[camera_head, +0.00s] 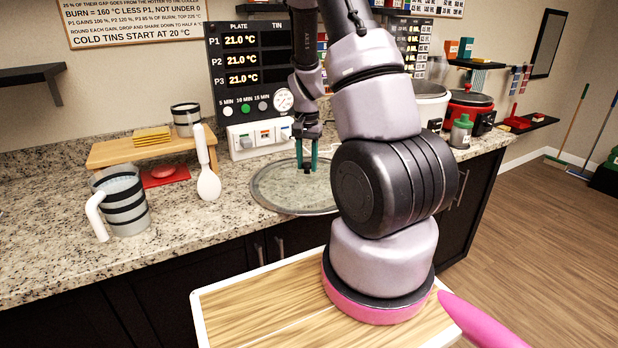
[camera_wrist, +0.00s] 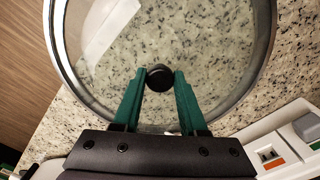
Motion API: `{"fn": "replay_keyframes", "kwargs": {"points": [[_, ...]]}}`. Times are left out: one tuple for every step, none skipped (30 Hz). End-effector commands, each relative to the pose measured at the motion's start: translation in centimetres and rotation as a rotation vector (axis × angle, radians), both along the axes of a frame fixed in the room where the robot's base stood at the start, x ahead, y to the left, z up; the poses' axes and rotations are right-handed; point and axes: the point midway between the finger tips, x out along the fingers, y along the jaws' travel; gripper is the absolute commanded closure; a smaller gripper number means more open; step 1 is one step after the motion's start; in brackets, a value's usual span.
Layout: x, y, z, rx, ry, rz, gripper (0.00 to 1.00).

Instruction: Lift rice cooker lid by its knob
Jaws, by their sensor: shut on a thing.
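A round clear glass lid (camera_head: 265,188) with a metal rim is over the granite counter, near its front edge. I cannot tell whether its rim touches the counter. In the wrist view the lid (camera_wrist: 215,55) fills the upper middle, and its black knob (camera_wrist: 160,78) sits between my green fingertips. My gripper (camera_head: 307,168) points down over the lid and is shut on the knob; it also shows in the wrist view (camera_wrist: 160,85). A white pot (camera_head: 430,103) stands at the right, partly hidden behind my arm.
A red cooker (camera_head: 470,105) and a green-capped jar (camera_head: 461,132) stand at the right. A clear jug (camera_head: 122,200), a white spoon (camera_head: 208,183) and a wooden stand (camera_head: 115,152) are at the left. A control box (camera_head: 258,137) is close behind the lid.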

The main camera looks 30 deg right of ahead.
Motion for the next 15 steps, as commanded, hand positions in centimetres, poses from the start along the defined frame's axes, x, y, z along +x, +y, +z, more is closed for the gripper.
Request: {"fn": "replay_keyframes", "kwargs": {"points": [[0.1, 0.0, 0.3, -0.001, -0.003, 0.000, 1.00], [0.1, 0.0, 0.5, -0.001, -0.003, 0.000, 1.00], [0.1, 0.0, 0.7, 0.000, -0.003, 0.000, 1.00], [0.1, 0.0, 0.9, 0.000, -0.003, 0.000, 1.00], [0.1, 0.0, 1.0, 0.000, -0.003, 0.000, 1.00], [0.1, 0.0, 1.2, 0.000, -0.003, 0.000, 1.00], [0.1, 0.0, 1.4, 0.000, -0.003, 0.000, 1.00], [0.1, 0.0, 1.5, 0.000, -0.003, 0.000, 1.00], [0.1, 0.0, 1.8, 0.000, -0.003, 0.001, 1.00], [0.1, 0.0, 1.9, 0.000, -0.003, 0.000, 1.00], [0.1, 0.0, 2.1, 0.000, -0.003, 0.000, 1.00], [0.1, 0.0, 2.3, 0.000, -0.003, 0.000, 1.00], [0.1, 0.0, 2.5, 0.000, -0.003, 0.000, 1.00], [0.1, 0.0, 2.6, 0.000, -0.003, 0.000, 1.00], [0.1, 0.0, 2.8, 0.000, -0.003, 0.000, 1.00]]}}
